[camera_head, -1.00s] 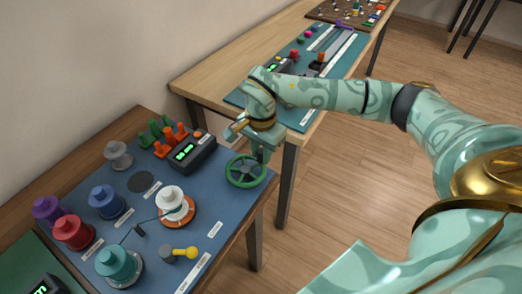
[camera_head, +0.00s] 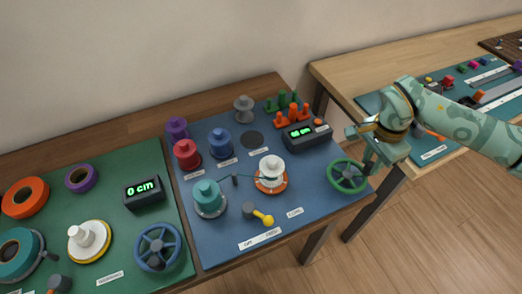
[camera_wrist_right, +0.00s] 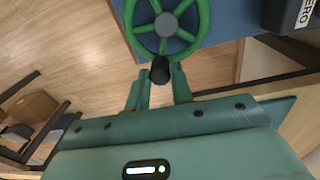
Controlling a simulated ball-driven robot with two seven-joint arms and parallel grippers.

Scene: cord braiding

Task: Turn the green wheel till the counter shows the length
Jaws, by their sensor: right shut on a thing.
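The green wheel (camera_head: 347,176) is at the right front corner of the blue mat. My right gripper (camera_head: 371,163) is at its right rim. The right wrist view shows the spoked wheel (camera_wrist_right: 166,25) and its dark handle knob (camera_wrist_right: 160,70) between my right gripper's fingers (camera_wrist_right: 159,88), which are shut on it. The black counter box (camera_head: 307,136) stands behind the wheel, to its left. Its green digits are lit but too small to read surely. My left gripper is not in view.
A white spool on an orange base (camera_head: 271,174) has a thin cord running to a teal spool (camera_head: 209,198). The green mat (camera_head: 110,200) at left has another counter reading 0 cm (camera_head: 144,192) and a blue wheel (camera_head: 157,247).

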